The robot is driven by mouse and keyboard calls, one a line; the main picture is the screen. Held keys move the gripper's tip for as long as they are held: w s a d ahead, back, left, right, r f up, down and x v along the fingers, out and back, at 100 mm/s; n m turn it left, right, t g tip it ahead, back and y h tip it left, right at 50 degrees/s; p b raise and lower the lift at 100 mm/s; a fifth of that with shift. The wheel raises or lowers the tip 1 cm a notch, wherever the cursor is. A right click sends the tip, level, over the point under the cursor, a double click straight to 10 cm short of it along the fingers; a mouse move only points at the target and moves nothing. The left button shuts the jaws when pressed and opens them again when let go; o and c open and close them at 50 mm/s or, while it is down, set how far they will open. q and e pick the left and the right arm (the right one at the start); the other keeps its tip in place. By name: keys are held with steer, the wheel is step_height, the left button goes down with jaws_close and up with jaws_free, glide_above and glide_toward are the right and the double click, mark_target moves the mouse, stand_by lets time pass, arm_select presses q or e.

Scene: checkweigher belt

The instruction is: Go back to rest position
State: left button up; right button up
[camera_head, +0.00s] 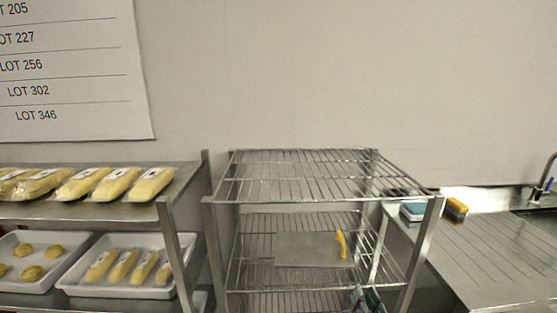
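What looks like the tip of my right gripper (367,299) shows at the bottom edge, in front of the wire rack (212,200). Only a small dark part of it is in view, so I cannot tell whether it is open or shut, or whether it holds anything. My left gripper is not in view.
A steel shelf (85,210) at left bears several wrapped loaves (113,184); below are white trays (140,292) of loaves and buns. The rack's middle shelf bears a grey board (305,250) with a yellow handle (341,243). Sponges (456,208) lie by the drainboard (490,255).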

steer(key=s+d+f+m+g, duration=0.1)
steer(key=s+f+m+g, duration=0.3)
steer(key=f+m, duration=0.65)
steer(key=s+f+m+g, duration=0.1)
steer(key=s+f+m, duration=0.5)
steer(key=f, duration=0.8)
steer(key=s+d+f+m+g, duration=0.1)
steer(key=s+f+m+g, duration=0.25)
steer(key=f+m, duration=0.75)
steer(key=s+f+m+g, duration=0.1)
steer(key=s+f+g, duration=0.1)
steer(key=s+f, duration=0.6)
steer(key=s+d+f+m+g, duration=0.1)
steer(key=s+f+g, duration=0.2)
steer(key=s+f, duration=0.5)
steer(key=s+d+f+m+g+h, duration=0.1)
steer(key=s+f+g, duration=0.2)
steer(key=s+f, duration=0.5)
steer(key=shift+s+f+m, duration=0.35)
steer(key=shift+s+f, duration=0.05)
steer(key=shift+s, duration=4.4)
